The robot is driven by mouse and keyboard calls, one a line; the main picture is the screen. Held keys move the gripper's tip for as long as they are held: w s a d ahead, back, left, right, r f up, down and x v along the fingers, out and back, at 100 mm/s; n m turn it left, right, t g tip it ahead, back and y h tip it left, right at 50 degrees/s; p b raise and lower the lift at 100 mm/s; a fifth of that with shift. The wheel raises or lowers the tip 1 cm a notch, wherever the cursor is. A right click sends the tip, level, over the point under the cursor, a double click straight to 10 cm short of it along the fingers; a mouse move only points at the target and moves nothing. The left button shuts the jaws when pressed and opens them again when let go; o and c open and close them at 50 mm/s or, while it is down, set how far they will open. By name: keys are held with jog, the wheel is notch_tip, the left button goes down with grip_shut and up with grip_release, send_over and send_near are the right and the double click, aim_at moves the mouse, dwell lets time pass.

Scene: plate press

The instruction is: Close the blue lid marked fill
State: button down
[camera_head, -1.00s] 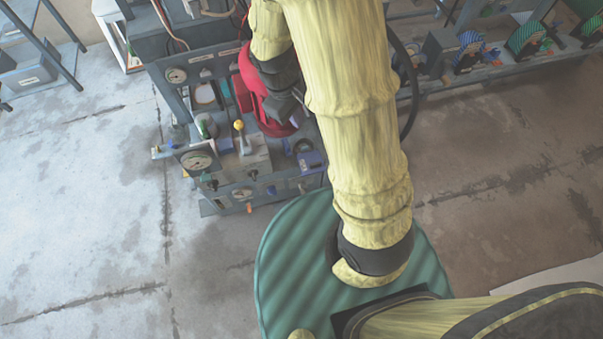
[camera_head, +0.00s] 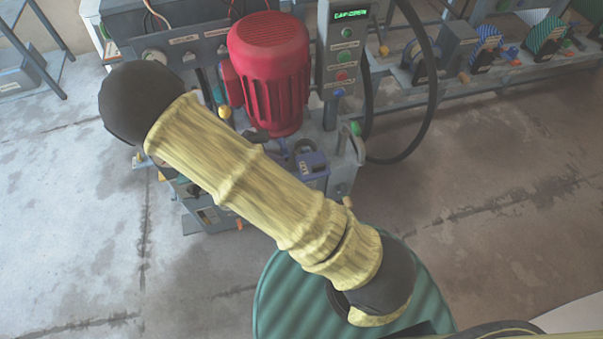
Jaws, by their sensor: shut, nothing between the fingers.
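A blue part (camera_head: 311,163), which looks like the lid, is on the front right of the press, below the red motor. Its marking is too small to read. A dark round ring (camera_head: 304,147) is right behind it. The blue part looks raised beside the ring, but I cannot be sure of its angle. My arm (camera_head: 250,180) crosses in front of the press, and its dark elbow is at the upper left. My gripper is not clearly visible; it seems hidden behind the arm. A small dark piece under the motor may belong to it.
The red motor (camera_head: 270,75) stands just behind the blue part. A grey control post (camera_head: 342,60) with coloured buttons and a green-lit display rises to its right. A black hose (camera_head: 432,95) loops beyond that. The floor on the right is clear.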

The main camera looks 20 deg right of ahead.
aim_at(311, 170)
jog(key=shift+r, duration=0.1)
jog(key=b+x, duration=0.4)
jog(key=x, duration=0.6)
jog(key=shift+w, duration=0.1)
dwell(0.4)
